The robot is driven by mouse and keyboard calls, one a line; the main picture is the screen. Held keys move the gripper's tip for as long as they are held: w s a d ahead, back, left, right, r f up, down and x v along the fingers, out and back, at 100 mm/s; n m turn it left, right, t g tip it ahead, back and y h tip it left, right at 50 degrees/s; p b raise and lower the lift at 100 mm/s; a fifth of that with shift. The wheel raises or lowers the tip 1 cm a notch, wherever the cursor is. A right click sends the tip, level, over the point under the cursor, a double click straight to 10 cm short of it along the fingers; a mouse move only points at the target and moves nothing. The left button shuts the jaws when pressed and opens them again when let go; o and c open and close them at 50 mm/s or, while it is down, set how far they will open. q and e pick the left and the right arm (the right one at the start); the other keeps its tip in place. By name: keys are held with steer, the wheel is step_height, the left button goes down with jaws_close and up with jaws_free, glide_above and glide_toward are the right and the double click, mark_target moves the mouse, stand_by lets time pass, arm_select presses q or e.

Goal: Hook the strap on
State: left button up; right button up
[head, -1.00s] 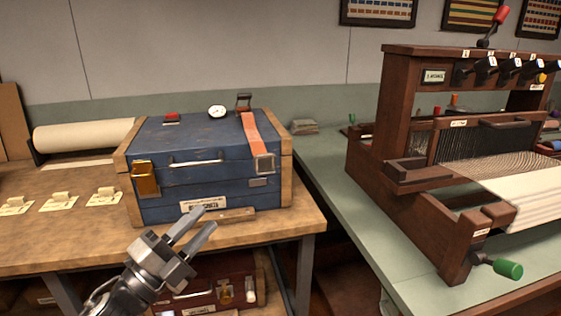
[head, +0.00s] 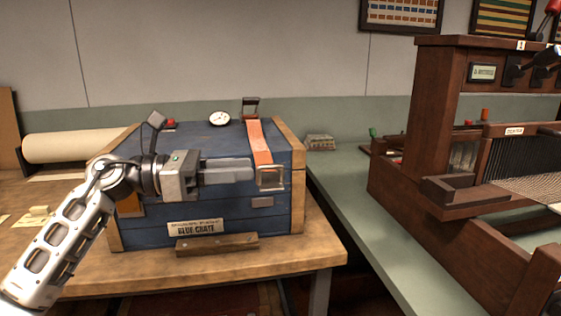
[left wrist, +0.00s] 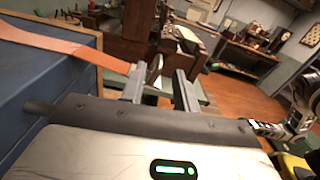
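The orange strap (head: 259,142) runs over the lid of the blue crate (head: 160,150) and hangs at its front right. A metal buckle (head: 270,178) is at its end, above a small metal plate (head: 262,202) on the crate front. My left gripper (head: 250,170) points right in front of the crate, its fingertips just left of the buckle. In the left wrist view its fingers (left wrist: 160,88) are apart, with the strap (left wrist: 75,50) leading to the buckle (left wrist: 153,72) by the left finger. I cannot tell whether they touch. A part of what looks like my right arm (left wrist: 297,118) shows there.
The crate stands on a wooden table (head: 300,250), with a dial (head: 219,118) on its lid. A wooden bar (head: 216,244) is at its front foot. A paper roll (head: 75,143) lies left. A loom (head: 440,150) stands on the green table (head: 345,190) at right.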

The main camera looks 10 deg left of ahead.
mark_target(264, 168)
arm_select(q)
steer(key=x, duration=0.7)
steer(key=shift+w+d+p, duration=0.15)
steer(key=shift+d+p, duration=0.15)
steer(key=shift+p, duration=0.1)
jaws_close()
